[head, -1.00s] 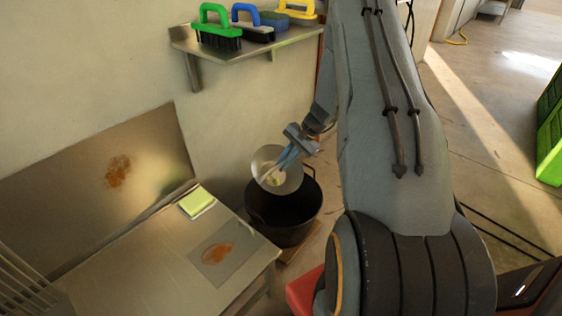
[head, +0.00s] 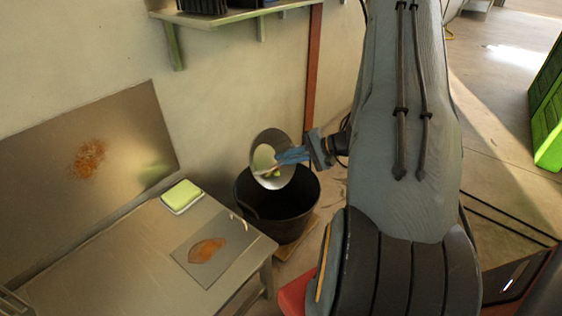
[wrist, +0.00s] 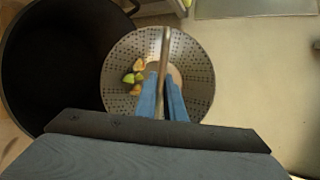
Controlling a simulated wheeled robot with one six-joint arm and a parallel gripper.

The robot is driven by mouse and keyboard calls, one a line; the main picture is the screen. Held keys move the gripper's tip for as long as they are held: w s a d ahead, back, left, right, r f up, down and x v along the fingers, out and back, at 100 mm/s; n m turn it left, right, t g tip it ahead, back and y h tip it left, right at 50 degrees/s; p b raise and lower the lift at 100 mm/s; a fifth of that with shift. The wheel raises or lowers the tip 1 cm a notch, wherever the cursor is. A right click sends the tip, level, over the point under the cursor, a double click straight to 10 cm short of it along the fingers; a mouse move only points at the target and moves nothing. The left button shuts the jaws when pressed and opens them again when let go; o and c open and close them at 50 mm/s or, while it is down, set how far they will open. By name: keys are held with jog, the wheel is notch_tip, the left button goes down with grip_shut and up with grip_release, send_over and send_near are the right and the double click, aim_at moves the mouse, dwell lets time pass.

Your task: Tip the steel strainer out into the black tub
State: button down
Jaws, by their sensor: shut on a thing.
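The steel strainer (head: 262,178) hangs above the black tub (head: 300,212) in the head view, tilted steeply with its open side facing left. In the wrist view the perforated strainer (wrist: 196,62) lies beside the black tub (wrist: 50,60), and several yellow-green scraps (wrist: 134,76) sit inside it. My gripper (head: 282,157), with blue fingers, is shut on the strainer's upright middle handle (wrist: 165,55).
A steel table (head: 130,258) stands left of the tub, with a green sponge (head: 182,195) on a white dish and a grey mat (head: 226,230) bearing an orange-brown stain. A wall shelf (head: 225,15) hangs above. Green crates (head: 548,115) stand at far right.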

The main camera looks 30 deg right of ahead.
jog(key=s+f+t+y+b, duration=0.1)
jog(key=b, duration=0.1)
jog(key=s+f+n+t+y+b, duration=0.1)
jog(key=t+b, duration=0.1)
jog(key=b, duration=0.1)
jog(key=s+d+t+y+b, duration=0.1)
jog(key=b, duration=0.2)
jog(key=shift+s+d+f+n+t, duration=0.1)
jog(key=shift+s+f+n+t, duration=0.15)
jog(key=shift+f+n+t, duration=0.15)
jog(key=shift+s, duration=0.1)
